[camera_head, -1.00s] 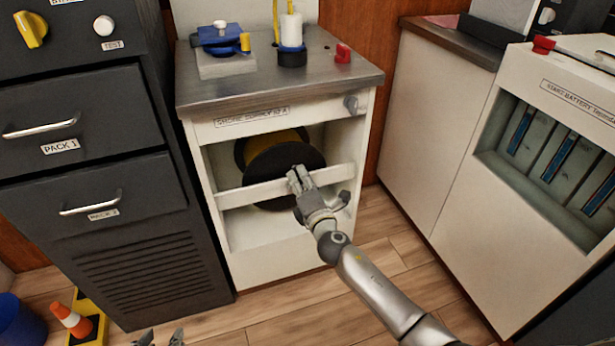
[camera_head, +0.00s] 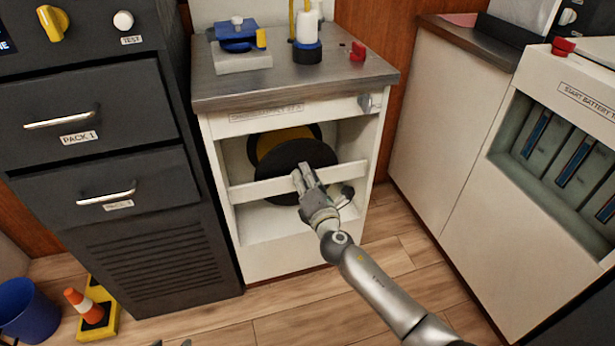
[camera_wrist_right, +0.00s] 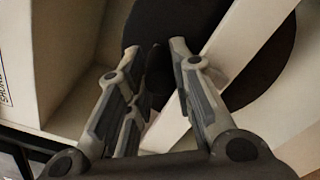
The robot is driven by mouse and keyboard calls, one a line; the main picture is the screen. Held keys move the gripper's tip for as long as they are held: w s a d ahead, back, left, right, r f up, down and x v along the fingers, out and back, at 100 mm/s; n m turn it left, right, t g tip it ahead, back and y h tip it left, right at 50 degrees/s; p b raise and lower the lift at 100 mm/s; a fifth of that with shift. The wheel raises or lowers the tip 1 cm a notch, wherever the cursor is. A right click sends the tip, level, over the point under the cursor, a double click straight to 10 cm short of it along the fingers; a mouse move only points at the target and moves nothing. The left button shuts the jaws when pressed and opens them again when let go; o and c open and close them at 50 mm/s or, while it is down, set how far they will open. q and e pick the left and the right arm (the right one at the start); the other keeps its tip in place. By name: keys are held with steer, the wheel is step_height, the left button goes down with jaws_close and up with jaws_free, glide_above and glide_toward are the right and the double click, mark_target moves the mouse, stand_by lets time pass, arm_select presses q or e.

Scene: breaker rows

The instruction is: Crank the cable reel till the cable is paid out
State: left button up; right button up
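The cable reel sits in the open bay of the white cabinet (camera_head: 280,262). Its dark round flange (camera_head: 287,158) faces me, with yellow cable (camera_head: 283,138) behind it. My right gripper (camera_head: 303,174) is at the bay's front, before the flange and by the white crossbar (camera_head: 252,188). In the right wrist view its two fingers (camera_wrist_right: 155,52) stand apart in front of the dark flange (camera_wrist_right: 262,62). A dark shape shows between them; I cannot tell whether it is the crank handle. Only tips of my left gripper (camera_head: 172,343) show at the bottom edge.
The cabinet top holds a blue clamp-like device (camera_head: 237,38), a blue-and-white device (camera_head: 306,45) and a red knob (camera_head: 358,51). A dark drawer unit (camera_head: 85,100) stands left, a battery cabinet (camera_head: 510,205) right. A cone (camera_head: 85,306) and blue bin (camera_head: 28,312) are lower left.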

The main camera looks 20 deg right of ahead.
steer(key=o, duration=0.3)
steer(key=shift+a, duration=0.2)
steer(key=shift+o, duration=0.2)
steer(key=shift+d, duration=0.15)
steer(key=s, duration=1.2)
steer(key=shift+d, duration=0.2)
